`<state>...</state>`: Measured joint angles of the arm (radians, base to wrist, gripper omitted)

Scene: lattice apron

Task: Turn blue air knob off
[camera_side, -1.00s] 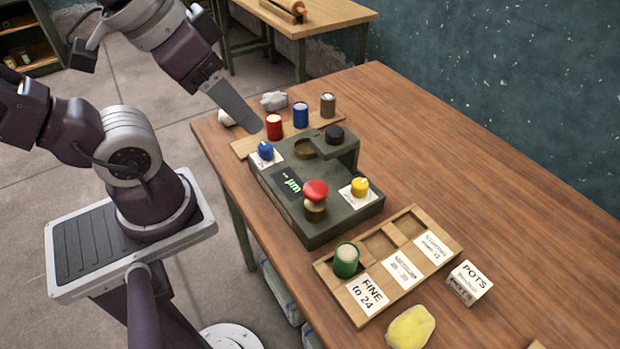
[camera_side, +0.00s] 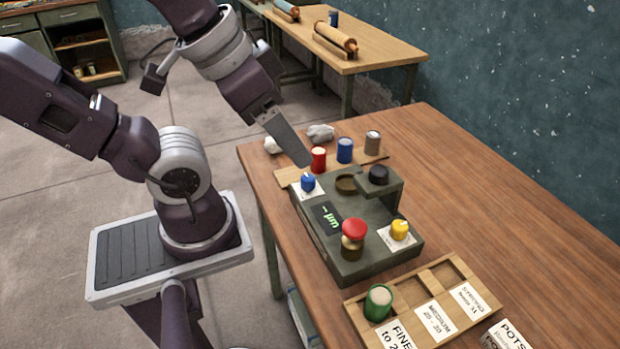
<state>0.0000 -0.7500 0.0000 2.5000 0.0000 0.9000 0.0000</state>
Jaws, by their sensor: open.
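The blue air knob (camera_side: 308,182) sits on a white label at the back left corner of the dark green machine (camera_side: 345,262). A pale pointer mark shows on its top, but its setting is too small to read. My gripper (camera_side: 302,158) comes down from the upper left, with its flat grey finger tilted and its tip just above and behind the knob, near the red pot. It looks apart from the knob. Only one finger face shows clearly; the other is hidden. It holds nothing that I can see.
The machine also carries a red button (camera_side: 354,229), a yellow knob (camera_side: 400,228) and a black knob (camera_side: 379,174). Red (camera_side: 318,158), blue (camera_side: 345,150) and brown (camera_side: 372,142) pots stand behind it. A wooden tray (camera_side: 476,312) with a green pot (camera_side: 378,301) lies in front. The table's right side is clear.

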